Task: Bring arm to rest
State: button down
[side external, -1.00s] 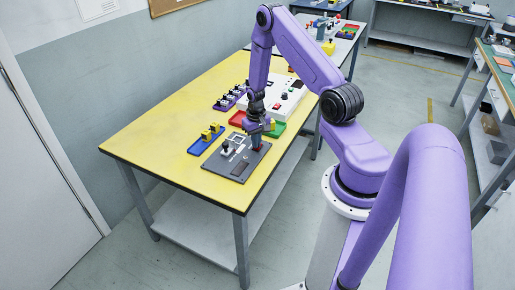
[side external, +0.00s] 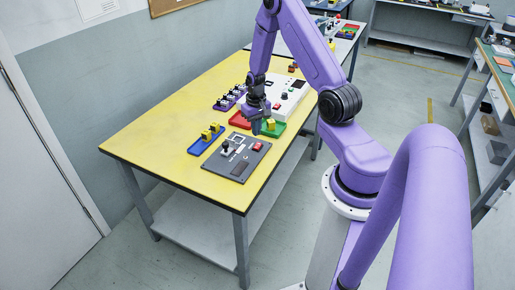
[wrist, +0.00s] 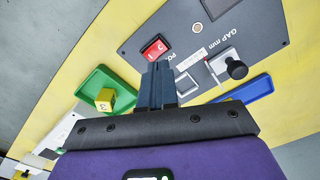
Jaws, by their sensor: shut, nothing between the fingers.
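My gripper (side external: 256,126) is shut and empty, raised above the yellow table (side external: 150,131) just behind the grey panel. In the wrist view the closed fingers (wrist: 158,72) point toward the grey panel (wrist: 215,52). The panel carries a red rocker switch (wrist: 154,47), a black knob (wrist: 237,69) and a small grey screen. In the side view the panel (side external: 228,166) lies flat, with its red switch (side external: 258,147) clear of my gripper.
A green tray (wrist: 93,84) with a yellow block (wrist: 104,99) lies beside the panel. A blue tray (side external: 197,146) with yellow pieces, a red tray (side external: 240,119), a purple rack (side external: 228,99) and a white box (side external: 293,93) stand nearby. The table's near left is bare.

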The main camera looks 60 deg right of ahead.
jog(key=shift+r, duration=0.55)
jog(key=s+a+r+n, duration=0.1)
jog(key=a+r+n, duration=0.5)
jog(key=a, duration=0.5)
jog(key=s+a+r+n, duration=0.25)
jog(key=a+r, duration=0.45)
jog(key=a, duration=0.5)
jog(key=s+a+r+n, duration=0.3)
jog(key=s+r+n, duration=0.1)
jog(key=s, duration=0.5)
jog(key=s+a+r+n, duration=0.3)
jog(key=s+n, duration=0.3)
jog(key=s, duration=0.3)
jog(key=shift+s+a+r, duration=0.35)
jog(key=shift+a+r, duration=0.05)
jog(key=shift+a, duration=0.3)
